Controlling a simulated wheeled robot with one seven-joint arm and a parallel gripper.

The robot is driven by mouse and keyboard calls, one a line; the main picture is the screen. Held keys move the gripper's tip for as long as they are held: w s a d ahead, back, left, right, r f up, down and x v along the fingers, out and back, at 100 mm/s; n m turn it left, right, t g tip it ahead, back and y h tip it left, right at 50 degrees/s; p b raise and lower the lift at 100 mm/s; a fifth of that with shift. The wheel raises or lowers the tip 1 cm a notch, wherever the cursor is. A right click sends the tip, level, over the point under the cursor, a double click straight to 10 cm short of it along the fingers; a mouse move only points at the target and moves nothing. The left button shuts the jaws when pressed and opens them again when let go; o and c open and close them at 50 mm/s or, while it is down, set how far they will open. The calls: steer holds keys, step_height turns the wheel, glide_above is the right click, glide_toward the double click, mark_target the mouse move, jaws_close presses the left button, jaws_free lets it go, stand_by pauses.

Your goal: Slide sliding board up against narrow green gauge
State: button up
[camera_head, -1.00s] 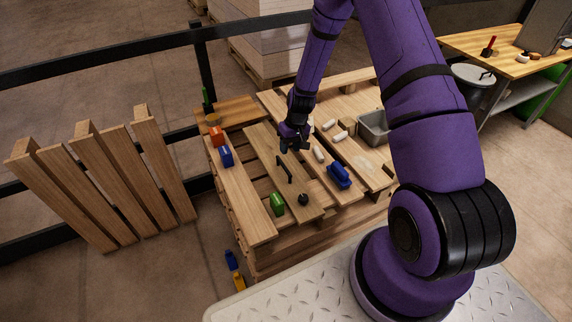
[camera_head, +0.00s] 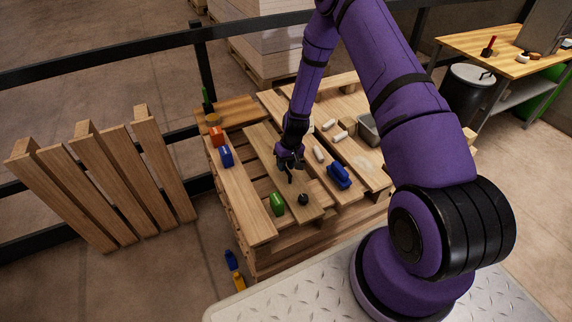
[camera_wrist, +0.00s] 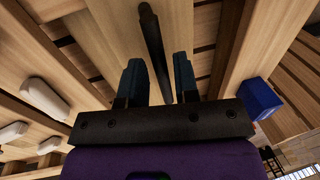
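The sliding board (camera_head: 262,142) is a light wooden plank on the pallet, with a black bar handle (camera_wrist: 152,40) and a round black knob (camera_head: 303,199) near its front end. The narrow green gauge (camera_head: 277,203) sits by the gap between this board and the left plank (camera_head: 247,207). I cannot tell whether the board touches it. My gripper (camera_head: 289,163) is over the board at the handle. In the wrist view its two fingers (camera_wrist: 157,78) are apart, one on each side of the handle, with space beside it. The gripper hides part of the handle in the head view.
A blue block (camera_head: 226,156) and a red-orange block (camera_head: 217,137) stand on the left plank. A larger blue tool (camera_head: 339,176), white rolls (camera_head: 319,154) and a grey bin (camera_head: 369,128) are to the right. A black rail (camera_head: 100,66) runs behind.

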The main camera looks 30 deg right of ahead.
mark_target(274, 179)
jaws_close()
steer(key=shift+a, duration=2.4)
steer(key=shift+o, duration=1.5)
jaws_free()
steer(key=shift+a, duration=0.1)
step_height(274, 179, up, 11)
steer(key=d, duration=0.2)
steer(key=shift+f, duration=0.2)
steer(key=shift+d+r, duration=0.1)
